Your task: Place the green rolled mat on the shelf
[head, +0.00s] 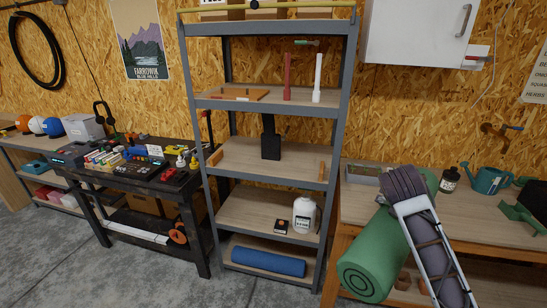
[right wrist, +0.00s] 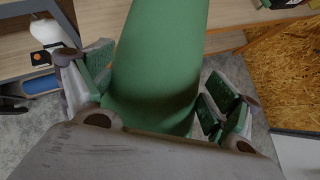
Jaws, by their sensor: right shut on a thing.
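The green rolled mat (head: 378,258) is in front of the bench at the right of the head view, tilted, with its spiral end toward me. My right gripper (right wrist: 158,95) is shut on the mat, with one finger on each side of it in the right wrist view, where the mat (right wrist: 160,55) fills the middle. In the head view my right arm hides part of the mat and the fingers. The grey metal shelf (head: 333,150) with wooden boards stands left of the mat, apart from it. My left gripper is not in view.
A blue roll (head: 268,262) lies on the lowest board. A white jug (head: 304,214) and a small dark box (head: 281,226) stand on the board above. A black item (head: 270,138) stands on a middle board.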

